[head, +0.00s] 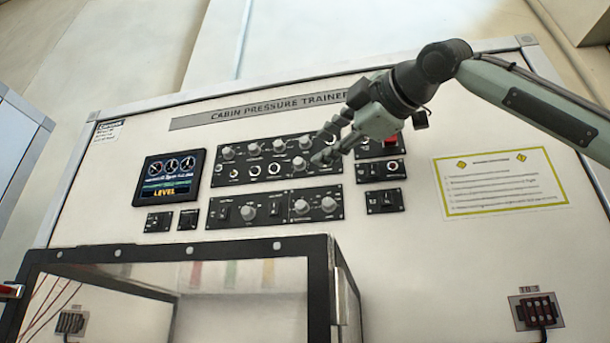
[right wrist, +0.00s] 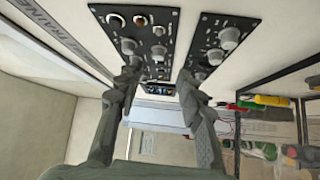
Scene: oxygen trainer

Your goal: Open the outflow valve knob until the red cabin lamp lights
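The upper knob panel (head: 228,175) on the trainer carries several grey knobs, one of them at its lower right (head: 299,164). A lower panel (head: 225,214) has two larger grey knobs (head: 301,207). Labels are too small to read, so I cannot tell which is the outflow valve knob. My right gripper (head: 325,145) is in front of the upper panel's right end and hides part of it. In the right wrist view its fingers (right wrist: 160,76) are apart, with a knob (right wrist: 158,52) seen between and beyond them. A red part (head: 391,140) is half hidden behind the gripper; I cannot tell whether it is the cabin lamp.
A display (head: 170,177) reads LEVEL at the left. Small switch panels (head: 384,201) sit right of the knobs, near a yellow-bordered placard (head: 500,182). A black-framed clear box (head: 318,270) juts out below. The panel face around the placard is bare.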

